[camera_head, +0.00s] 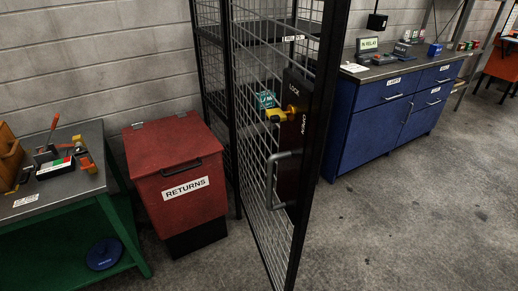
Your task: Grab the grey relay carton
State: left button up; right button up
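I cannot make out a grey relay carton for certain. A small upright item with a pale label that seems to read "RELAY" (367,44) stands at the left end of the blue cabinet's top; whether it is a carton or a display is too small to tell. Dark grey items (401,50) sit to the right of it. Neither of my grippers is in view.
An open black-framed mesh door (268,170) with a lock and handle stands in front, left of the blue cabinet (375,115). A red "RETURNS" bin (178,170) and green bench (75,235) are left. The right floor (410,220) is clear.

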aim_at(400, 50)
jog(key=l, duration=1.85)
jog(key=i+l, duration=0.15)
jog(key=l, duration=0.15)
jog(key=i+l, duration=0.15)
jog(key=l, duration=0.15)
jog(key=i+l, duration=0.15)
jog(key=l, duration=0.2)
jog(key=i+l, duration=1.1)
jog(key=l, duration=0.15)
jog(key=i+l, duration=1.05)
jog(key=l, duration=0.2)
